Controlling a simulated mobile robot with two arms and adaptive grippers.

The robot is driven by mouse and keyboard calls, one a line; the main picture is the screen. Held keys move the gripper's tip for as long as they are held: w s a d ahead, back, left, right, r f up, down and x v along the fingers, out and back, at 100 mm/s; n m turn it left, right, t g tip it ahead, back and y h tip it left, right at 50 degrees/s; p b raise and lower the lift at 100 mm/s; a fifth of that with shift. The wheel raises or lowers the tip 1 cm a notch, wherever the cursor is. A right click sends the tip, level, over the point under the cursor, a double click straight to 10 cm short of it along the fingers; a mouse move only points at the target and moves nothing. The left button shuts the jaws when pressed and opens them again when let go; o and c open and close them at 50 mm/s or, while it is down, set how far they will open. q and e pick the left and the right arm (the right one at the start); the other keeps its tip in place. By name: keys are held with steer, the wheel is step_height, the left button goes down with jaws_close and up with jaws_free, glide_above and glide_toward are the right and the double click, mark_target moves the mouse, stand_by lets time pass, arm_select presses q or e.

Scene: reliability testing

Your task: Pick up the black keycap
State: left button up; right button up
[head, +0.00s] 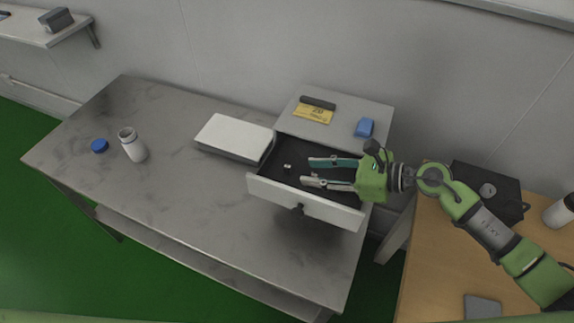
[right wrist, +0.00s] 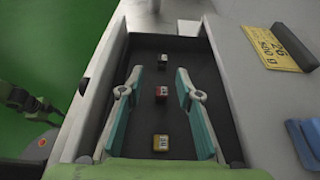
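The open drawer (head: 335,213) holds three small keycaps in a row, seen in the right wrist view. The farthest keycap (right wrist: 163,61), dark and pale, looks like the black one, but it is too small to be sure. It shows in the head view as a small speck (head: 287,167) just left of my right gripper's fingertips. A red keycap (right wrist: 161,93) and a yellow keycap (right wrist: 160,142) lie between the fingers in the wrist view. My right gripper (head: 307,172) is open and empty over the drawer.
A white box (head: 234,137) lies behind and left of the drawer. A yellow tag (head: 314,114), a dark bar (head: 318,102) and a blue object (head: 364,127) lie on the drawer cabinet.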

mark_target(288, 167)
steer(key=shift+w+a+f, duration=0.25)
steer(key=shift+w+a, duration=0.05)
steer(key=shift+a, duration=0.5)
steer(key=x, duration=0.1)
steer(key=p+x, duration=0.2)
steer(key=x, duration=0.1)
steer(key=shift+w+r, duration=0.3)
steer(key=shift+w+a+f, duration=0.1)
steer(key=shift+a+f, duration=0.15)
steer(key=shift+a, duration=0.1)
steer(key=c, duration=0.8)
